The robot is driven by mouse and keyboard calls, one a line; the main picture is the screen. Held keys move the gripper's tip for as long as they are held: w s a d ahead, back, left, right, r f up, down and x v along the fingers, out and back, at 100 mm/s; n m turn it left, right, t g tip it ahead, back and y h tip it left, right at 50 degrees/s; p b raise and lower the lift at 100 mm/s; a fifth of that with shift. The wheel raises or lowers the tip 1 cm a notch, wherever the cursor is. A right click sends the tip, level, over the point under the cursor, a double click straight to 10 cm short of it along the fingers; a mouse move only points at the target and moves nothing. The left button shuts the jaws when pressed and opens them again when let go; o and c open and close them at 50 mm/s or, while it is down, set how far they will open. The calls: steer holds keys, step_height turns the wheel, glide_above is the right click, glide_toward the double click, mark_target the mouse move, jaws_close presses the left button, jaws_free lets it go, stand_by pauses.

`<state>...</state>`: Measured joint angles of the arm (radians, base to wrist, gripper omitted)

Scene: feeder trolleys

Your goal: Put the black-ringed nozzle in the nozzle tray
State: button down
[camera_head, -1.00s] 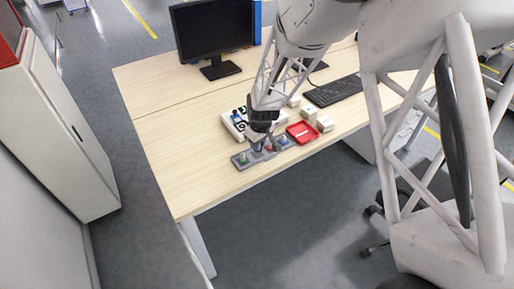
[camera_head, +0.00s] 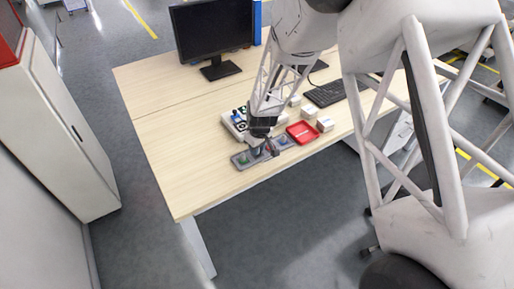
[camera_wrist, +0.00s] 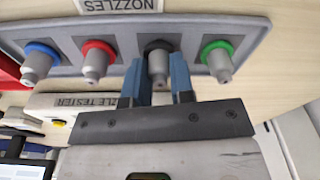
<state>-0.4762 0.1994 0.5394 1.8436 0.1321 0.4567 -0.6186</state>
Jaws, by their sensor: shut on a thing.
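The grey nozzle tray (camera_wrist: 110,14), labelled NOZZLES, runs across the top of the wrist view. It holds a blue-ringed nozzle (camera_wrist: 38,62), a red-ringed nozzle (camera_wrist: 96,60) and a green-ringed nozzle (camera_wrist: 218,60). The black-ringed nozzle (camera_wrist: 158,58) stands in the row between red and green. My gripper (camera_wrist: 158,80) is shut on its grey body with two blue fingers. The ring lies level with the others; whether it is fully seated cannot be told. In the head view my gripper (camera_head: 263,150) is over the tray (camera_head: 240,163) and hides its middle.
A nozzle tester (camera_head: 231,124) stands just behind the tray. A red dish (camera_head: 302,133) lies right of it, with small white boxes (camera_head: 325,125) beyond. A monitor (camera_head: 212,32) and keyboard (camera_head: 325,94) are farther back. The desk's left side is clear.

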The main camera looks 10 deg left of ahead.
mark_target(260, 154)
steer(key=shift+f, duration=0.2)
steer(key=c, duration=1)
jaws_free()
steer(key=shift+r, duration=0.15)
steer(key=shift+s+d+r, duration=0.15)
steer(key=shift+d+r, duration=0.05)
steer(key=shift+r, duration=1.8)
steer(key=shift+s+d+r, duration=0.1)
steer(key=shift+d+r, duration=0.1)
steer(key=shift+r, duration=1.75)
steer(key=shift+s+d+r, duration=0.15)
steer(key=shift+d+r, duration=0.05)
steer(key=shift+r, duration=1.8)
steer(key=shift+r, duration=0.1)
